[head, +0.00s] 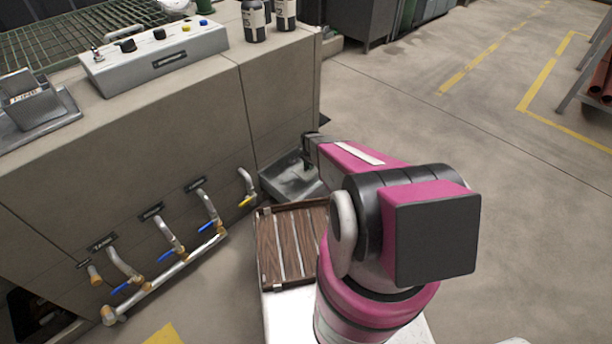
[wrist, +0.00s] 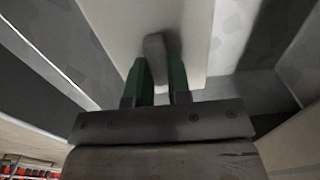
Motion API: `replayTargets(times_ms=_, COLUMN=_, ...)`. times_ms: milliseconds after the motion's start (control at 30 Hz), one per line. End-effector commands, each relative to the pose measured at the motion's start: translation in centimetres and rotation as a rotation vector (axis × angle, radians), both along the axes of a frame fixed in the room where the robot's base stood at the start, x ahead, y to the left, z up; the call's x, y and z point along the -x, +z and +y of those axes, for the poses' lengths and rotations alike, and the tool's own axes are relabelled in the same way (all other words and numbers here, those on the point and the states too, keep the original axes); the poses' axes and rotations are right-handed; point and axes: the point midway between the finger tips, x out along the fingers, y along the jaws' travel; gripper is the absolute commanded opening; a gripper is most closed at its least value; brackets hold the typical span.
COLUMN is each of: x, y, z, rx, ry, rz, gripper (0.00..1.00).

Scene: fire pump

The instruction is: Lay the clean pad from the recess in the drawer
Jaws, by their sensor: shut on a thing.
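My gripper (wrist: 158,75) has green fingers, shut on a grey rounded tab (wrist: 154,47). The tab stands against a pale, flat slab (wrist: 185,30), which looks like the pad; I cannot tell for certain. Speckled grey metal walls lie on both sides of the slab. In the head view my arm reaches to an open grey metal drawer (head: 285,187) at the cabinet's right end. My gripper (head: 307,165) is over or inside it, small and dark there. The recess is not clearly seen, and my arm hides part of the drawer's right side.
A wooden slatted tray (head: 280,235) lies just in front of the drawer. The beige cabinet (head: 200,130) carries pipes with blue and yellow valve handles (head: 207,227) on its front. A control box (head: 155,57) and bottles (head: 253,20) stand on top.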

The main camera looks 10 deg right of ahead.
Motion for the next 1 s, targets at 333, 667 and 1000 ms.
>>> replayTargets(times_ms=333, x=-0.1, y=-4.2, z=0.0, rx=0.000, ry=0.002, rz=0.001, gripper=0.00)
replayTargets(times_ms=667, x=0.0, y=-6.6, z=0.0, rx=0.000, ry=0.002, rz=0.000, gripper=0.00)
replayTargets(times_ms=1000, x=0.0, y=-6.9, z=0.0, rx=0.000, ry=0.002, rz=0.000, gripper=0.41)
